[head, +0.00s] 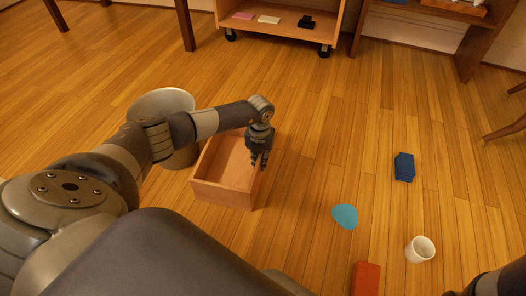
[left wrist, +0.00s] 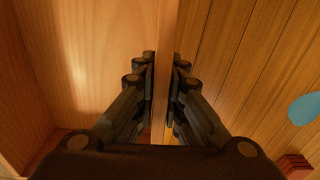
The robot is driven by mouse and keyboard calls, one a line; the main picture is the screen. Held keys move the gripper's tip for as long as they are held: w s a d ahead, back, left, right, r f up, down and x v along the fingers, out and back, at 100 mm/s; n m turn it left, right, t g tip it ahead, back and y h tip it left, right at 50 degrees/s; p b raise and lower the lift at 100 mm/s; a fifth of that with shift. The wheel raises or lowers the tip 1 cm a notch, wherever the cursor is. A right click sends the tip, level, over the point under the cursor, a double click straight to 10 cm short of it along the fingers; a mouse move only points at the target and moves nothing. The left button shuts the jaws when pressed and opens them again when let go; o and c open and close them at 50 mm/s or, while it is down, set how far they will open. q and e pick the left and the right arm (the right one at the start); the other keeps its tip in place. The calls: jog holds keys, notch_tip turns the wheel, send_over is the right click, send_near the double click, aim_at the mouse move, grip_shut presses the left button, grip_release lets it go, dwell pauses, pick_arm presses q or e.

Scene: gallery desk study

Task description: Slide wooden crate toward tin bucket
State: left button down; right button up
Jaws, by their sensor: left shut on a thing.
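The wooden crate (head: 224,194) stands open and empty on the wooden floor in the head view. My left gripper (head: 260,163) is at its right wall, pointing down. In the left wrist view, the fingers of my left gripper (left wrist: 163,90) are on either side of the crate's wall (left wrist: 166,70), shut on it. The tin bucket (head: 158,100) is a pale round vessel just behind and left of the crate, partly hidden by my left arm. A small part of my right arm shows at the lower right corner; its gripper is not in view.
A blue disc (head: 345,216), a white cup (head: 420,249), a dark blue block (head: 404,167) and a red block (head: 366,278) lie on the floor to the right. A wheeled shelf (head: 280,25) stands at the back. The floor between shelf and crate is clear.

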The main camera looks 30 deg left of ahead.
pick_arm(q)
jog(key=shift+a, duration=0.15)
jog(key=c, duration=1.6)
grip_release()
notch_tip(320, 180, up, 12)
jog(key=shift+r, duration=0.1)
